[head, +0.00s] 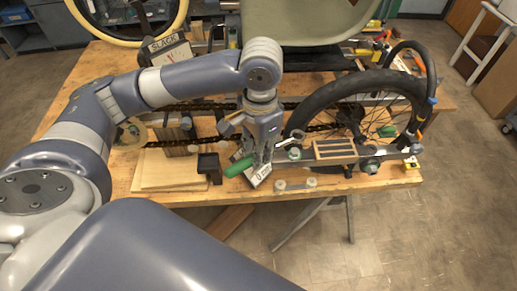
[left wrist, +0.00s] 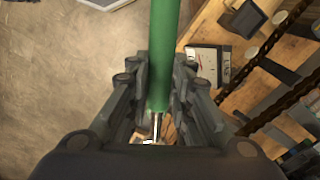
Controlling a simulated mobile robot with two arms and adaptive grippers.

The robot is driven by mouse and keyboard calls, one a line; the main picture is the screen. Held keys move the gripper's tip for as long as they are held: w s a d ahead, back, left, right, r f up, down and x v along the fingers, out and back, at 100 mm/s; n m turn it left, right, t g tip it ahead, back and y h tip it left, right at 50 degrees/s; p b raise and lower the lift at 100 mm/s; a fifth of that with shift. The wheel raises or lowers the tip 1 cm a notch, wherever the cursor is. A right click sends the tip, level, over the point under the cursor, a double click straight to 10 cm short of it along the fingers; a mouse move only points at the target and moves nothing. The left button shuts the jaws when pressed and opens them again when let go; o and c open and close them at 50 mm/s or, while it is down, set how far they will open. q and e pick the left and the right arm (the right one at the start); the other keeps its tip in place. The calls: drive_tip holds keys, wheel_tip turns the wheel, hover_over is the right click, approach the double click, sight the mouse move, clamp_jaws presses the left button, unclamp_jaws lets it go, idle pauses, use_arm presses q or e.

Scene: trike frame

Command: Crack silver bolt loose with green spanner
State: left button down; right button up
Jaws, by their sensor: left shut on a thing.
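The green spanner (head: 238,167) is in my left gripper (head: 258,150), which is shut on it. Its green handle sticks out to the lower left. A silver spanner end (head: 292,138) shows on the gripper's right, in line with the handle. In the left wrist view the green handle (left wrist: 163,60) runs between the fingers (left wrist: 158,105), with a silver shaft below it. A round fastener (head: 294,154) sits on the frame bar just below the spanner end; I cannot tell whether it is the silver bolt or whether they touch. My right gripper is not in view.
The trike's black-tyred wheel (head: 345,112) stands right of the gripper, with a chain (head: 205,105) running left. A white gauge (head: 259,178) is just below the gripper; it also shows in the left wrist view (left wrist: 203,62). A black box (head: 210,166) stands on the wooden bench (head: 400,181).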

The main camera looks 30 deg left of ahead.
use_arm(q)
drive_tip(key=shift+r, duration=0.1)
drive_tip(key=shift+w+p, duration=0.15)
drive_tip(key=shift+p, duration=0.35)
wheel_tip(320, 180, down, 3)
drive_tip(key=shift+f+b, duration=0.15)
drive_tip(key=shift+b, duration=0.35)
wheel_tip(320, 180, down, 2)
drive_tip(key=shift+f, duration=0.1)
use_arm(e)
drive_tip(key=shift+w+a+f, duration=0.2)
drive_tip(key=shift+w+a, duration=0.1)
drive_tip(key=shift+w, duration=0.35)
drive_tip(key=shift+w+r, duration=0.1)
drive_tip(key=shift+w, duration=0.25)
use_arm(q)
drive_tip(key=shift+p, duration=0.45)
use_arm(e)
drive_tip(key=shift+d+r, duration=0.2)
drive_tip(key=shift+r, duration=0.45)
